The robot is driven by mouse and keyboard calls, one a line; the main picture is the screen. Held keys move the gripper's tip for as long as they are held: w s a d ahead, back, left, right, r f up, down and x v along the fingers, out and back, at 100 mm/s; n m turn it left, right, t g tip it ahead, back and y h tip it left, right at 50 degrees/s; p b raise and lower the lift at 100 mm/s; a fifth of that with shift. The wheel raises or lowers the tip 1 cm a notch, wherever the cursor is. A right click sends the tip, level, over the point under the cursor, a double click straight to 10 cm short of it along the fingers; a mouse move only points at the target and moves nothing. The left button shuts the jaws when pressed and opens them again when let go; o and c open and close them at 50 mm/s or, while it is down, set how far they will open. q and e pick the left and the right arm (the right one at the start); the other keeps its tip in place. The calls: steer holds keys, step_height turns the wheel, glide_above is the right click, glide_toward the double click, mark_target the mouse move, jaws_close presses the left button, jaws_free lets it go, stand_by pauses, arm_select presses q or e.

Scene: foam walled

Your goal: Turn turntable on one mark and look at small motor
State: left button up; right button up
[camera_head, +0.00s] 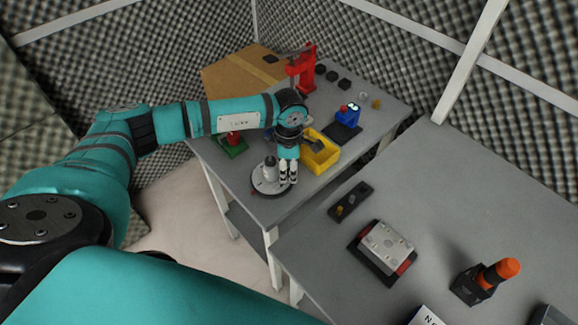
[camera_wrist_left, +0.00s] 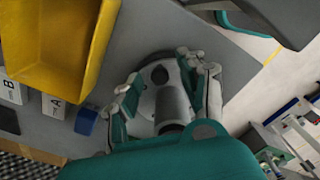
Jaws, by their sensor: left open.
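The turntable (camera_head: 268,188) is a light round disc near the front edge of the far grey table. The small motor (camera_head: 270,168), a grey cylinder, stands on it. My left gripper (camera_head: 288,180) reaches down over the right side of the disc, with its fingers beside the motor. In the left wrist view the open fingers (camera_wrist_left: 160,95) spread over the turntable (camera_wrist_left: 145,108), with the motor (camera_wrist_left: 172,104) between or just below them. I cannot tell whether a finger touches the disc. The turntable's marks are not clear. My right gripper is not seen.
A yellow bin (camera_head: 320,155) stands just right of my gripper, and it fills the upper left of the wrist view (camera_wrist_left: 60,40). A red press (camera_head: 302,68), a blue device (camera_head: 345,118) and a green-based part (camera_head: 232,143) stand farther back. A second table (camera_head: 470,190) holds several fixtures.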

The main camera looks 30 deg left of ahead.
arm_select(q)
steer(key=shift+c, duration=0.3)
jaws_close()
steer(key=shift+w+n, duration=0.15)
steer(key=shift+n, duration=0.15)
